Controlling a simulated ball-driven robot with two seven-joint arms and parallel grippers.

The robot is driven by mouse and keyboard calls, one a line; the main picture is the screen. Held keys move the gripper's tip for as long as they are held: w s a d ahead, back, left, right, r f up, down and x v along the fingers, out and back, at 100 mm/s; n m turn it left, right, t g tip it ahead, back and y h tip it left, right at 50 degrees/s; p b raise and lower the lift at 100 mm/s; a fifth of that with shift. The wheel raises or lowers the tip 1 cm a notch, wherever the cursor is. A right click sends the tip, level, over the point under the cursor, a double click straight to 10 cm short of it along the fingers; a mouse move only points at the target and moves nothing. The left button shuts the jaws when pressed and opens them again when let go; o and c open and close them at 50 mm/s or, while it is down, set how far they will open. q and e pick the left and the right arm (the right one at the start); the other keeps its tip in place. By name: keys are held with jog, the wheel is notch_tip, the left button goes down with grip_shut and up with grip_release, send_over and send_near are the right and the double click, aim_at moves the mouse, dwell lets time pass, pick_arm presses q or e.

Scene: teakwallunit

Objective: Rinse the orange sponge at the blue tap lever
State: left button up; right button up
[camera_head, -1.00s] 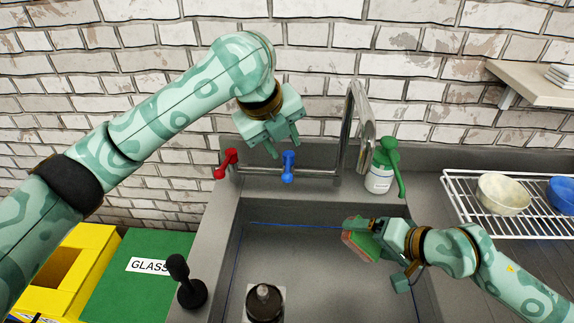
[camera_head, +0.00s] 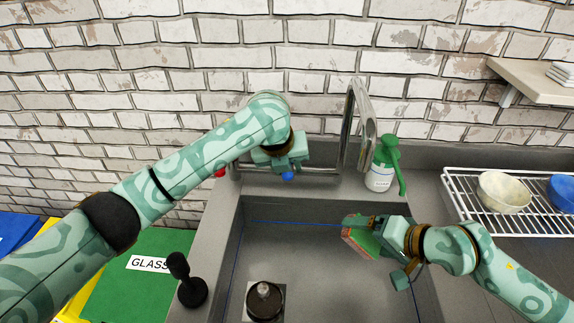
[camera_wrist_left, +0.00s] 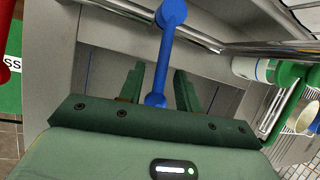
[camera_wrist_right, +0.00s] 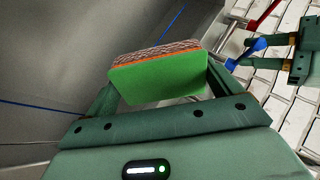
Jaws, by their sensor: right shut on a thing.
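The sponge (camera_head: 361,244) is held over the sink by my right gripper (camera_head: 376,250), below the tap spout (camera_head: 364,160) in the head view. In the right wrist view the sponge (camera_wrist_right: 160,80) shows a green face, an orange edge and a rough brownish back, between the shut fingers. The blue tap lever (camera_head: 287,176) is mostly hidden by my left gripper (camera_head: 284,165) in the head view. In the left wrist view the blue lever (camera_wrist_left: 164,55) stands between the two open fingers, with gaps on both sides. I see no water running.
The red lever (camera_head: 220,172) is just left of my left gripper. A green-topped spray bottle (camera_head: 381,172) stands right of the spout. A black plunger-like tool (camera_head: 190,285) is on the left rim, and a dark round object (camera_head: 264,300) is in the sink. A wire rack (camera_head: 470,205) holds bowls.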

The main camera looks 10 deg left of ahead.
pick_arm(q)
grip_shut()
jog(key=shift+a, duration=0.1)
grip_release()
jog(key=v, duration=1.2)
jog(key=shift+w, duration=0.1)
pick_arm(e)
jog(key=shift+d, duration=0.1)
